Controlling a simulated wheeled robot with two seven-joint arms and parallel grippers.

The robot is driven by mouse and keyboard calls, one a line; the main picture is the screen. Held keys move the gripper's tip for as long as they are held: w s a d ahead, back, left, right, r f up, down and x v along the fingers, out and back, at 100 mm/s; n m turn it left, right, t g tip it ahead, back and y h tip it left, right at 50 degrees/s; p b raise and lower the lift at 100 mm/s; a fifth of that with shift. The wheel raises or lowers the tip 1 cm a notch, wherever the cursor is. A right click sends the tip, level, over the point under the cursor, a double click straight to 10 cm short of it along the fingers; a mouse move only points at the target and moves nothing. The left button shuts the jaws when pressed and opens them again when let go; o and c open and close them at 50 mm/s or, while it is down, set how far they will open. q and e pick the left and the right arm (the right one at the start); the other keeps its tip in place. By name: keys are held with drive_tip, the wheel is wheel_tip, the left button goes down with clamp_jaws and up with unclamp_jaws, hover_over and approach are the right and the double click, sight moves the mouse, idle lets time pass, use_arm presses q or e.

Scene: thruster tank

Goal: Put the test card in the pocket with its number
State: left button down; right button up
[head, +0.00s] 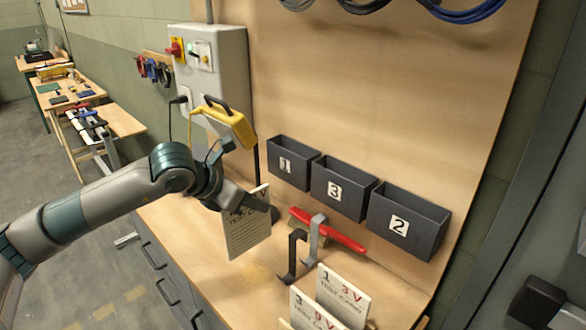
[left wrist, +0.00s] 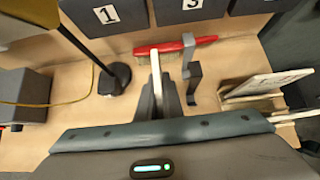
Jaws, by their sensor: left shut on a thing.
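My left gripper (head: 262,207) is shut on a white test card (head: 247,236) and holds it upright above the bench. The gripper covers part of the card's top, and I cannot read its number. In the left wrist view the card (left wrist: 157,84) shows edge-on between the fingers (left wrist: 165,98). Three dark pockets are on the back board: pocket 1 (head: 290,166) at left, pocket 3 (head: 338,192) in the middle, pocket 2 (head: 402,226) at right. The held card is below and left of pocket 1, apart from it. My right gripper is not in view.
Two other cards, one marked 1 3V (head: 342,294) and one marked 3 9V (head: 312,312), stand at the front right. A red-handled brush (head: 330,230) and hook-shaped brackets (head: 315,238) are below the pockets. A yellow lamp (head: 232,125) stands behind my left wrist.

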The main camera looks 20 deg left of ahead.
use_arm(q)
drive_tip(key=shift+d, duration=0.15)
drive_tip(key=s+d+r+n+t+y, duration=0.1)
drive_tip(key=d+r+n+y, duration=0.2)
drive_tip(key=r+n, duration=0.3)
drive_tip(key=shift+s+d+r+y, duration=0.35)
drive_tip(key=shift+d+r+y, duration=0.05)
drive_tip(key=shift+r+y, duration=0.35)
idle(0.5)
